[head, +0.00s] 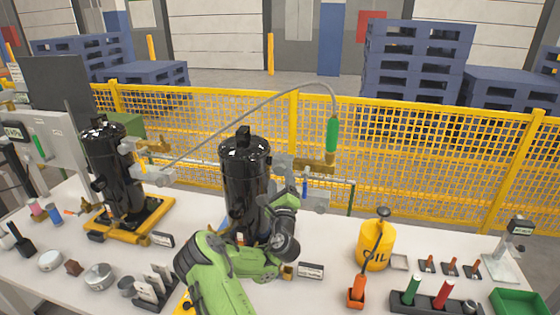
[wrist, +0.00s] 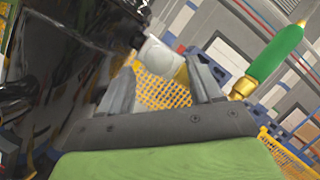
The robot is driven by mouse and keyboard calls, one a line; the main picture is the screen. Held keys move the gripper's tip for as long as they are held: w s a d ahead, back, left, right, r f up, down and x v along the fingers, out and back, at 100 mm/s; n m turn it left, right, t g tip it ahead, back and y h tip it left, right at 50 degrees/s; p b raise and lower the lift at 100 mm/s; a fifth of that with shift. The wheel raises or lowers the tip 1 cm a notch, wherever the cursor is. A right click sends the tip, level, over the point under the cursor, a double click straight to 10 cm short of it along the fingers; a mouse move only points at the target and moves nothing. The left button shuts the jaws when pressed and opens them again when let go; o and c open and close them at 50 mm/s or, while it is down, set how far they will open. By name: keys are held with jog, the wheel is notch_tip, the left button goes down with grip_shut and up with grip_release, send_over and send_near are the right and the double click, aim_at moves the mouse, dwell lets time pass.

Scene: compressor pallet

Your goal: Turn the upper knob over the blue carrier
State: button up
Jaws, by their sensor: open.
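A tall black compressor (head: 245,175) stands at the middle of the table, and its glossy side fills the left of the wrist view (wrist: 60,60). Its blue carrier is almost wholly hidden behind my green arm. A pale grey fitting with a yellowish part (wrist: 158,55), perhaps the upper knob, shows between my fingers in the wrist view. My gripper (wrist: 160,70) is open, its fingers on either side of this fitting; contact cannot be told. In the head view my gripper (head: 290,195) is at the compressor's right side, its fingertips hard to make out.
A green-sleeved hose end with brass (head: 332,138) stands close right of my gripper; it also shows in the wrist view (wrist: 275,60). A second black compressor (head: 115,170) stands on a yellow carrier (head: 150,225). A yellow oil can (head: 372,250) and tools stand at right.

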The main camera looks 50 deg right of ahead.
aim_at(280, 173)
jog(key=x, duration=0.1)
jog(key=p+x, duration=0.1)
jog(key=shift+w+d+r+p, duration=0.15)
jog(key=shift+w+r+p, duration=0.1)
jog(key=shift+r+p, duration=0.1)
jog(key=shift+w+d+f, duration=0.15)
jog(key=shift+w+d, duration=0.15)
jog(key=shift+d, duration=0.15)
jog(key=shift+c, duration=0.4)
jog(key=c, duration=1)
